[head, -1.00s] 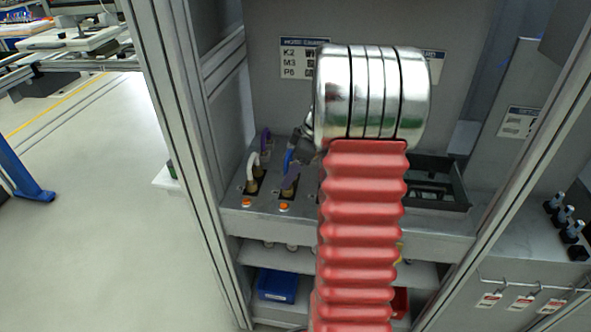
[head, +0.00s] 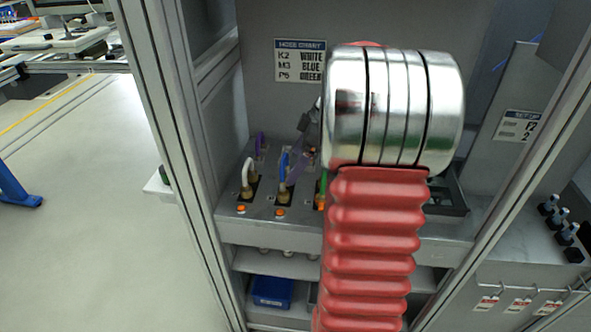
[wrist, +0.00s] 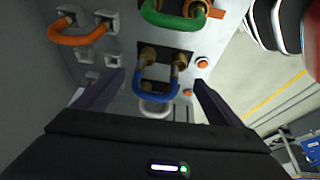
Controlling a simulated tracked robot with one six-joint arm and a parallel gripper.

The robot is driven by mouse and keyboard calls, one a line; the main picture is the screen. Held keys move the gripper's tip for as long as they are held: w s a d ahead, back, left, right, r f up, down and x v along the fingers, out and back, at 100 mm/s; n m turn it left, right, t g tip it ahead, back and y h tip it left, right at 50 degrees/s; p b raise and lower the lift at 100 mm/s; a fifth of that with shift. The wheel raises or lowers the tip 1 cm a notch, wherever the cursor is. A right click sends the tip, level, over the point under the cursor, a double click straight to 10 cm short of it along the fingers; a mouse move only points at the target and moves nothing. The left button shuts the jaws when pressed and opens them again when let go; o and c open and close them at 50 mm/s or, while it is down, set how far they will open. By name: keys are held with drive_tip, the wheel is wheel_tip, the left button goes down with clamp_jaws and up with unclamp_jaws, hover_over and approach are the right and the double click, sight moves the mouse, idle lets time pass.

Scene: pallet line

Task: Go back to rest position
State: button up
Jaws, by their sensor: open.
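My gripper (head: 299,163) shows only in part in the head view, beside the blue hose; my arm hides the rest. In the wrist view its two dark purple fingers (wrist: 160,77) are spread apart and empty. The blue hose loop (head: 284,166) sits in brass fittings on the panel. In the wrist view the blue loop (wrist: 158,92) appears between the fingers; I cannot tell the gap in depth. A white hose loop (head: 247,172) is plugged in to its left. A green hose (head: 322,190) is partly hidden by my arm.
A metal frame post (head: 172,130) stands left of the panel. A hose chart (head: 300,60) is on the back wall. A dark tray (head: 449,200) lies right of my arm. A blue bin (head: 272,291) sits on the lower shelf. Open floor (head: 90,230) lies to the left.

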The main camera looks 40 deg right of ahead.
drive_tip(key=shift+s+d+r, duration=0.1)
drive_tip(key=shift+r, duration=0.4)
